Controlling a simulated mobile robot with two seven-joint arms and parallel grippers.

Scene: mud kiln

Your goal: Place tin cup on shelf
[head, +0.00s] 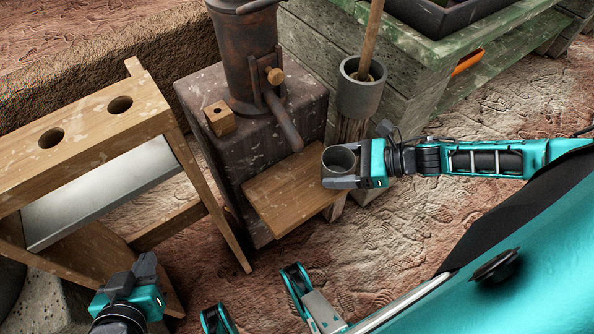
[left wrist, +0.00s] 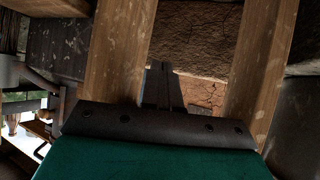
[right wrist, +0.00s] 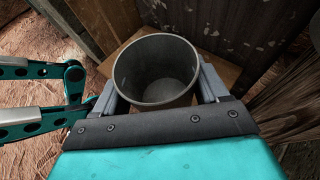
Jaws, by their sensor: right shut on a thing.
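The grey tin cup (head: 340,159) is upright, its open top facing up and empty. My right gripper (head: 336,168) is shut on it, with a finger on either side in the right wrist view (right wrist: 155,70). The cup is over the right end of the small wooden shelf (head: 280,203), which juts from a dark block. The shelf shows behind the cup in the right wrist view (right wrist: 226,74). I cannot tell whether the cup's base touches it. My left gripper (head: 147,264) is empty by the wooden rack, its fingers together in the left wrist view (left wrist: 163,85).
A rusty metal pump (head: 245,60) with a spout stands on the dark block behind the shelf. A grey pot (head: 360,95) with a wooden handle is behind the cup. The wooden rack (head: 85,125) is left. A greenish wooden bench (head: 410,60) is at the back right.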

